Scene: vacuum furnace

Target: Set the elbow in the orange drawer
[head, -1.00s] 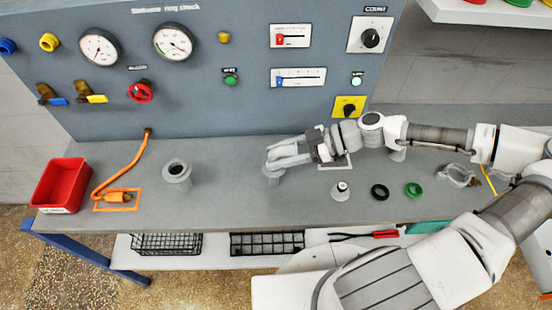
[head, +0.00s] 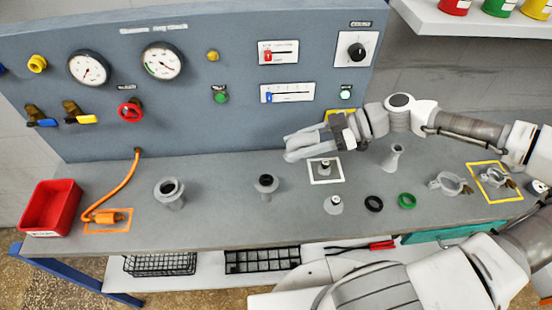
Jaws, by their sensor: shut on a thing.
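My gripper (head: 292,150) is shut on a pale grey part, held above the bench and in front of the panel. The part blends with the fingers; it seems to be the elbow, but its shape is hard to make out. A grey flanged fitting with a dark top (head: 266,183) stands upright on the bench below and to the left of my gripper, apart from it. I cannot make out the orange drawer; a small orange patch (head: 545,300) shows at the lower right edge.
A red bin (head: 51,208) and an orange hose fitting (head: 106,217) lie left. A wider flange (head: 169,192), a fitting in a white square (head: 322,169), a cone-shaped piece (head: 395,157), black ring (head: 373,204), green ring (head: 407,201) and clamps (head: 451,183) stand about. A teal drawer front (head: 455,231) is below.

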